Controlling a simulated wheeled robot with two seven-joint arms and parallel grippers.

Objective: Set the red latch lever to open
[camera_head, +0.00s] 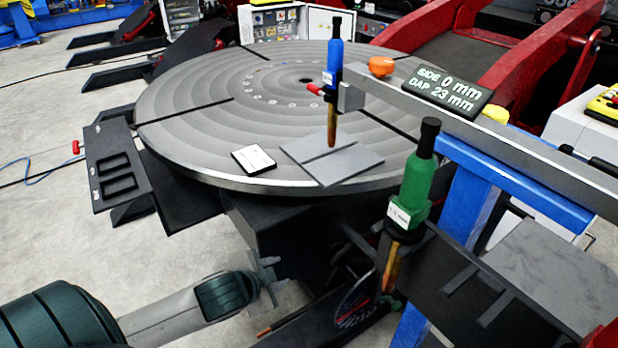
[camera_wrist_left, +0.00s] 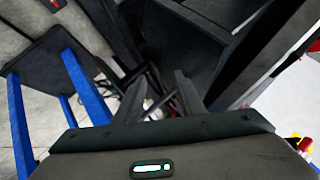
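A small red lever (camera_head: 315,89) with a black end sticks out to the left of the blue torch (camera_head: 334,60) and its holder, above the round table. Another small red handle (camera_head: 76,147) sits at the left edge of a dark panel (camera_head: 115,172). I cannot tell which one is the latch lever. My left gripper (camera_head: 268,279) is low in front of the table, apart from both red parts. In the left wrist view its two fingers (camera_wrist_left: 161,95) stand apart with nothing between them. Neither red part can be made out there. My right gripper is not in view.
The round turntable (camera_head: 200,95) carries a grey plate (camera_head: 350,166) and a white card (camera_head: 253,159). A grey beam (camera_head: 480,138) crosses the right side, with an orange knob (camera_head: 381,66) and a display reading gap 23 mm. A green torch (camera_head: 417,175) hangs at right.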

